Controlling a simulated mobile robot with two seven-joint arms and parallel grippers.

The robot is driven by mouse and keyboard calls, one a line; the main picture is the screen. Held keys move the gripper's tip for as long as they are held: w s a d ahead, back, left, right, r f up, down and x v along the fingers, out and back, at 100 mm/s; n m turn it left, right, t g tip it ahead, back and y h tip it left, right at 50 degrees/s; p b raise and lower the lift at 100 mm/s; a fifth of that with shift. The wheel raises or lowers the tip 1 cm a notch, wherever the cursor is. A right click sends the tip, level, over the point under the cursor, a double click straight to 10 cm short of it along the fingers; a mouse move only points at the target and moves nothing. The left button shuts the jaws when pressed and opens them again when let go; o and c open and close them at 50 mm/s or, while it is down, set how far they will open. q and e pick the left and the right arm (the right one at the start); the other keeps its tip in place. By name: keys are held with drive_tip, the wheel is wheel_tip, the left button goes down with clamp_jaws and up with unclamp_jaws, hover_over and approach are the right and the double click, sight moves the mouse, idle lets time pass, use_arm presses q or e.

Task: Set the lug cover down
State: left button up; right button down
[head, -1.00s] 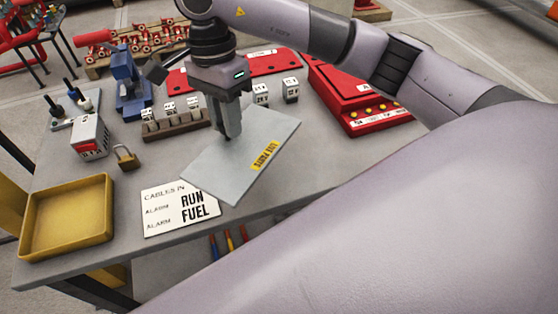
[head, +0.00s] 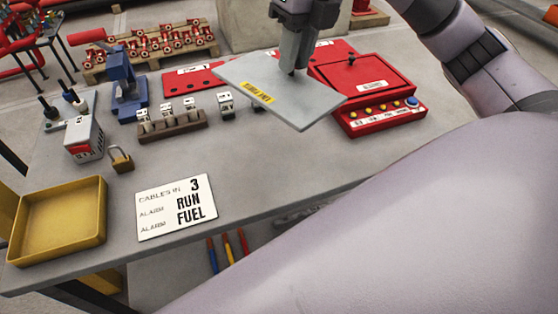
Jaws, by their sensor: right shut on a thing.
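The lug cover (head: 300,101) is a flat light grey plate with a yellow label, in the head view right of centre. My right gripper (head: 292,70) points down and is shut on the plate near its middle. The plate appears held above the table, tilted in the picture, and overlaps part of the red panels behind it. The bench top (head: 270,165) below and in front of it is bare. My left gripper is not in view.
A red control box (head: 375,90) stands right of the plate. A brown rack (head: 172,127) with small white blocks, a padlock (head: 121,159), a blue press (head: 124,85), a yellow tray (head: 58,218) and a white sign (head: 176,206) are on the left. The front-right bench is clear.

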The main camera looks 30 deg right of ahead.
drive_tip(key=shift+d+f, duration=0.1)
drive_tip(key=shift+f, duration=0.3)
drive_tip(key=shift+f+b, duration=1.15)
drive_tip(key=shift+f, duration=8.4)
drive_tip(key=c, duration=1)
unclamp_jaws()
drive_tip(key=shift+c, duration=0.2)
drive_tip(key=shift+o, duration=0.3)
wheel_tip(320, 180, up, 12)
drive_tip(key=s+d, duration=0.1)
drive_tip(key=shift+d, duration=0.25)
drive_tip(key=shift+s+f, duration=0.1)
